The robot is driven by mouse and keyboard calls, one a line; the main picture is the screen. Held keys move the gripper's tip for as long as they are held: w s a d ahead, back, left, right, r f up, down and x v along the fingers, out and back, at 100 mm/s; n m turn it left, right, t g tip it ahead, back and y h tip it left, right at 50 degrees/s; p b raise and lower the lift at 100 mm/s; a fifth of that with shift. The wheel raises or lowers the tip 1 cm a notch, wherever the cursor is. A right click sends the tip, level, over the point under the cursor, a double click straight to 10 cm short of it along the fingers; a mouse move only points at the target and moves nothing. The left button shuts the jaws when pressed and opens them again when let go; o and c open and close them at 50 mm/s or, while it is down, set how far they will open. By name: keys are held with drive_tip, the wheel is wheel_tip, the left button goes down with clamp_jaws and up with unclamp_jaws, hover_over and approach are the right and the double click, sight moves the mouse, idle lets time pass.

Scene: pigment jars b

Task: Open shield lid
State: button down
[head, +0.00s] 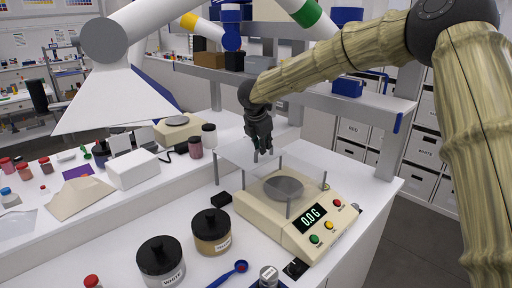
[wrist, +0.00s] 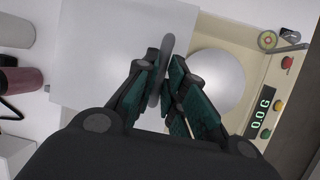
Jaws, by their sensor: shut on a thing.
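The shield lid is a clear, pale square panel (head: 236,154) at the height of the post tops, over the left side of the balance (head: 270,222). In the wrist view the lid (wrist: 105,50) lies left of the round metal pan (wrist: 222,80), most of which shows uncovered. A grey bar handle (wrist: 167,46) stands on the lid near its right edge. My gripper (head: 262,150) is above the lid; in the wrist view its green-padded fingers (wrist: 162,88) are shut on the handle. The fingers hide part of the handle.
The balance display (head: 312,217) reads 0.0 G. Dark-lidded jars, one white (head: 162,262) and one tan (head: 211,232), stand in front left of the balance. A blue scoop (head: 228,274) lies near the front. A shelf (head: 340,103) runs behind.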

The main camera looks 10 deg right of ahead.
drive_tip(key=c, duration=1.5)
unclamp_jaws()
drive_tip(key=v, duration=1.2)
